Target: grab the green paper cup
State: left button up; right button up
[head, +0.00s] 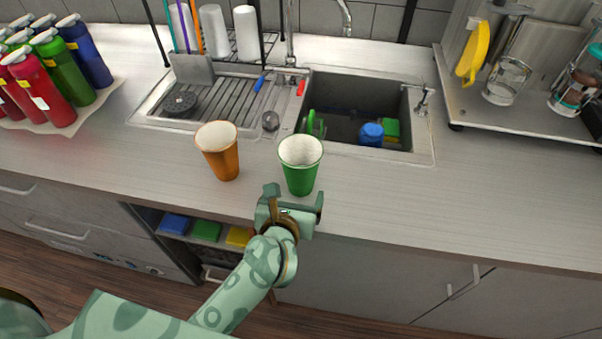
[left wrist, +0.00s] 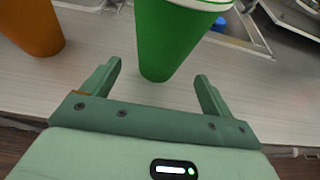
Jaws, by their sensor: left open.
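The green paper cup (head: 301,172) stands upright on the counter near its front edge, just in front of the sink. My left gripper (head: 293,197) is open and empty, right in front of the cup. In the left wrist view, the green cup (left wrist: 172,45) is ahead of the two spread fingers of my left gripper (left wrist: 160,85), roughly centred between them. Its base is at about the level of the fingertips in that view, and I see no finger closed on it. My right gripper is not in view.
An orange paper cup (head: 220,155) stands just left of the green cup; it also shows in the left wrist view (left wrist: 32,25). Behind are a drainboard (head: 225,98) and a sink (head: 345,85). Bottles (head: 60,70) stand at the far left. The counter to the right is clear.

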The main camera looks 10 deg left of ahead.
pick_arm(q)
jog(key=shift+x, duration=1)
jog(key=b+x, duration=0.3)
jog(key=x, duration=0.2)
jog(key=shift+w, duration=0.15)
jog(key=shift+r, duration=0.1)
jog(key=shift+c, duration=0.9)
jog(key=c, duration=0.9)
